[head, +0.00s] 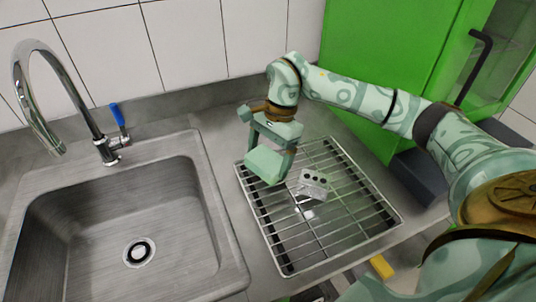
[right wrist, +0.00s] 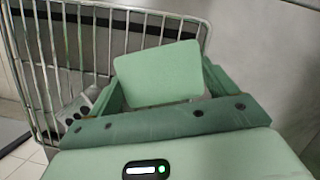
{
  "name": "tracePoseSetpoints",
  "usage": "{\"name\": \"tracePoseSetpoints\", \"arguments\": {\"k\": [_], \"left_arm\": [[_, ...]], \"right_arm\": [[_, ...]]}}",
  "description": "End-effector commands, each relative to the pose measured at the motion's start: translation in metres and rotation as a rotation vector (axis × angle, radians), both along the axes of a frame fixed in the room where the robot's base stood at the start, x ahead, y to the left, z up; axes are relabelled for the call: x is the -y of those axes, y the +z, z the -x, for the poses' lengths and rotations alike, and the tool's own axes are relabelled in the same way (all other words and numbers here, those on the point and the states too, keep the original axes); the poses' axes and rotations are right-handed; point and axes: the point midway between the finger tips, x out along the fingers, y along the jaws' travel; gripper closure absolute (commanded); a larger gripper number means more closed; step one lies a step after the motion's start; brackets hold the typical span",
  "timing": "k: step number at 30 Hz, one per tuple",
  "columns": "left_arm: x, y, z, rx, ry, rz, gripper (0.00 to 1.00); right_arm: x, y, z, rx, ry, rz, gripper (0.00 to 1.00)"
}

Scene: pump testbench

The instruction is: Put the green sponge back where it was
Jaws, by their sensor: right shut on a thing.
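The pale green sponge (head: 265,166) is held over the upper left part of the wire rack (head: 283,268). My right gripper (head: 272,150) is shut on it. In the right wrist view the sponge (right wrist: 158,73) shows as a flat rounded block between the two fingers of the right gripper (right wrist: 160,85). I cannot tell from these views whether the sponge touches the rack bars. My left gripper is not in view.
A grey block with dark round holes (head: 313,183) is on the rack, close right of the sponge. The sink (head: 120,215) with its curved tap (head: 75,95) lies left. A green cabinet (head: 385,50) stands behind right. A yellow piece (head: 381,266) shows at the front edge.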

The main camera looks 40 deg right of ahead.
Motion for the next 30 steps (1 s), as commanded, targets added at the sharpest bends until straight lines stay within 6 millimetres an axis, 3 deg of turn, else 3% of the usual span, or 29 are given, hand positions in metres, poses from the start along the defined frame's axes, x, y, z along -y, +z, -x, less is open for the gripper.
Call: {"name": "tracePoseSetpoints", "arguments": {"k": [1, 2, 3, 11, 14, 24, 30], "left_arm": [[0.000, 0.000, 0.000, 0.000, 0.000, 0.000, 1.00], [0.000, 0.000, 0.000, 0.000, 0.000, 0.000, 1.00], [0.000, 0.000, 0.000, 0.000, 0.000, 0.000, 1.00], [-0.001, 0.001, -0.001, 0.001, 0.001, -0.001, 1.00], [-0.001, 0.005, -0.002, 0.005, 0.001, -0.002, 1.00], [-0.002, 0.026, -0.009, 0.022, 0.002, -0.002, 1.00], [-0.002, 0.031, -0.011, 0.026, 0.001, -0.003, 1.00]], "right_arm": [[0.000, -0.001, 0.000, -0.001, 0.000, 0.000, 0.10], [0.000, -0.001, 0.000, -0.001, 0.000, 0.000, 0.01], [0.000, -0.001, 0.000, -0.001, 0.000, 0.000, 0.00], [0.000, 0.004, 0.000, 0.001, 0.000, 0.000, 0.00], [0.004, 0.018, -0.001, 0.005, -0.001, 0.001, 0.00], [0.027, 0.093, -0.004, 0.004, -0.003, 0.000, 0.00], [0.034, 0.115, -0.005, 0.002, -0.002, 0.000, 0.00]]}}
